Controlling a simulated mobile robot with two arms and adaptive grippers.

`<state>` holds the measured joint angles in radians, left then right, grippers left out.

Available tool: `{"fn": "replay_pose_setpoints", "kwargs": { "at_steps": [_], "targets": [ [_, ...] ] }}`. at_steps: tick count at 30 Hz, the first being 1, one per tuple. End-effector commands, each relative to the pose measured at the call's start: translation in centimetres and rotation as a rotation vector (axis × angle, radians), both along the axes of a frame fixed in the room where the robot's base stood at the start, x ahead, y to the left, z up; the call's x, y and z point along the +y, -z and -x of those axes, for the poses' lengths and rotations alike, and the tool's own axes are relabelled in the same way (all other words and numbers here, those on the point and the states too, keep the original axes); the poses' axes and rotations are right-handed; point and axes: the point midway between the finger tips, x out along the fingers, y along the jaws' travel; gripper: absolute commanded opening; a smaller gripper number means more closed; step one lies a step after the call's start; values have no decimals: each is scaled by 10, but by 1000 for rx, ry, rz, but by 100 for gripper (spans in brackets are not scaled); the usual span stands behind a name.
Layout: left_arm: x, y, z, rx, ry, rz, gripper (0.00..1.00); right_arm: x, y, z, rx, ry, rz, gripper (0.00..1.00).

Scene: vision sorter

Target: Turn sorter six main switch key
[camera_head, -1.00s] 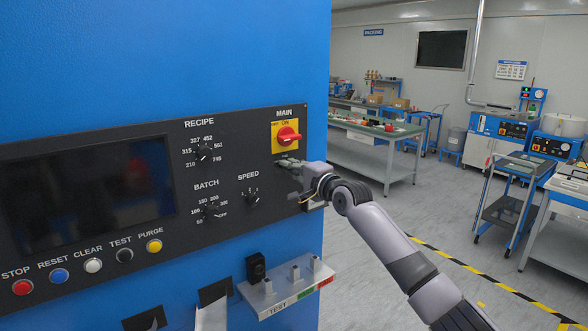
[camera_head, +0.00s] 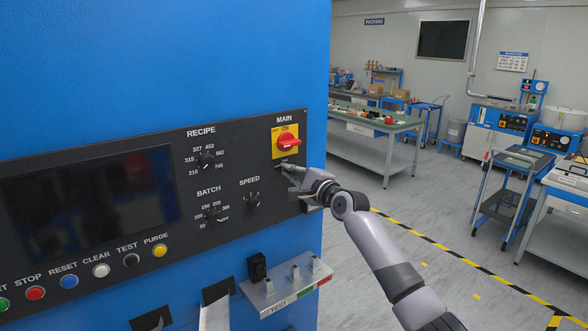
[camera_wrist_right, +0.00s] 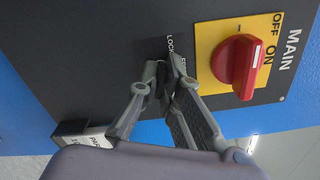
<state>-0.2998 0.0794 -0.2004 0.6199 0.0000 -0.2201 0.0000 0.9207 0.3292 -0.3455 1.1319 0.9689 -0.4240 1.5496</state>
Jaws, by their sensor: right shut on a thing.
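The MAIN switch is a red rotary handle (camera_head: 289,142) on a yellow plate (camera_head: 278,133), on the dark control panel (camera_head: 235,157) of the blue machine. It also shows large in the right wrist view (camera_wrist_right: 238,65), with OFF and ON lettering. My right gripper (camera_head: 283,166) is just below the switch at the panel face. In the right wrist view its fingertips (camera_wrist_right: 160,83) are closed together beside a small label reading LOCK (camera_wrist_right: 172,47). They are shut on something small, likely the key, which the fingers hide. My left gripper is not in view.
RECIPE (camera_head: 206,160), BATCH (camera_head: 215,214) and SPEED (camera_head: 252,200) knobs sit left of my gripper. A small shelf labelled TEST (camera_head: 285,294) juts out below. Open floor lies right of the machine, with benches and carts beyond.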

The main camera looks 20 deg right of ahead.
Motion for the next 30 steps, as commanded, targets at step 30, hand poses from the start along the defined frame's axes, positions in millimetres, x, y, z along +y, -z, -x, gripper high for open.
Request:
{"fn": "replay_pose_setpoints", "kwargs": {
  "at_steps": [30],
  "targets": [
    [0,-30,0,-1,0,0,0,0,-4,0,167,-1,-482,7]
  ]
}}
